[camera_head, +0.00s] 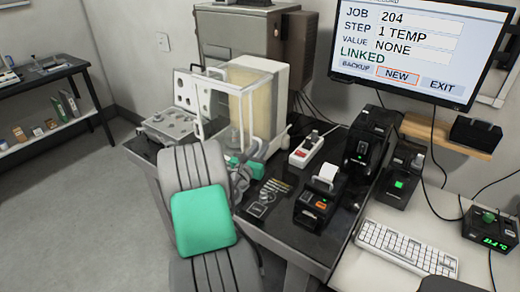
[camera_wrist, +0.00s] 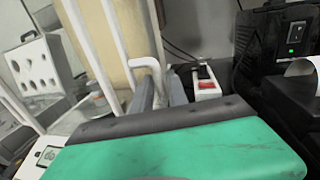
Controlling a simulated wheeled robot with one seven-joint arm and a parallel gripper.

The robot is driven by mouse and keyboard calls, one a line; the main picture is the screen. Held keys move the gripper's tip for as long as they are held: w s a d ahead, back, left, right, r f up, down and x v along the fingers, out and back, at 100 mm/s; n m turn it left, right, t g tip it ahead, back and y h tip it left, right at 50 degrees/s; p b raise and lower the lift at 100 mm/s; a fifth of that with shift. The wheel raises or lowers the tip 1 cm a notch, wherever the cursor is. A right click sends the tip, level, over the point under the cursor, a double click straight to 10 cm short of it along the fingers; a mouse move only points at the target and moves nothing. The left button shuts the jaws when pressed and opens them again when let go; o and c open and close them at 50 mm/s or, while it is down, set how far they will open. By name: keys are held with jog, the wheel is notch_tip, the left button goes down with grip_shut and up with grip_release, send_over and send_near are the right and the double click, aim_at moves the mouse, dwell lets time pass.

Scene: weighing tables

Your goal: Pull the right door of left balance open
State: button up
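The balance (camera_head: 268,78) has a pale body and a white-framed draft shield. It stands on the dark table, left of the monitor. A white bent handle (camera_wrist: 149,64) shows at the shield's near side in the wrist view. My gripper (camera_wrist: 162,84) has its two grey fingers on either side of this handle. Whether they press on it is not clear. In the head view my gripper (camera_head: 247,168) is low beside the shield, and its fingertips and the handle are hard to make out. My green wrist cover hides the lower wrist view. How far the door stands open cannot be told.
A perforated case (camera_head: 190,92) stands left of the balance. A red-and-white power strip (camera_head: 305,150) and a black printer (camera_head: 318,202) are to its right. A keyboard (camera_head: 407,250) lies on the pale desk. Open floor lies at left.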

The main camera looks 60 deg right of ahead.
grip_shut()
dwell(1.2)
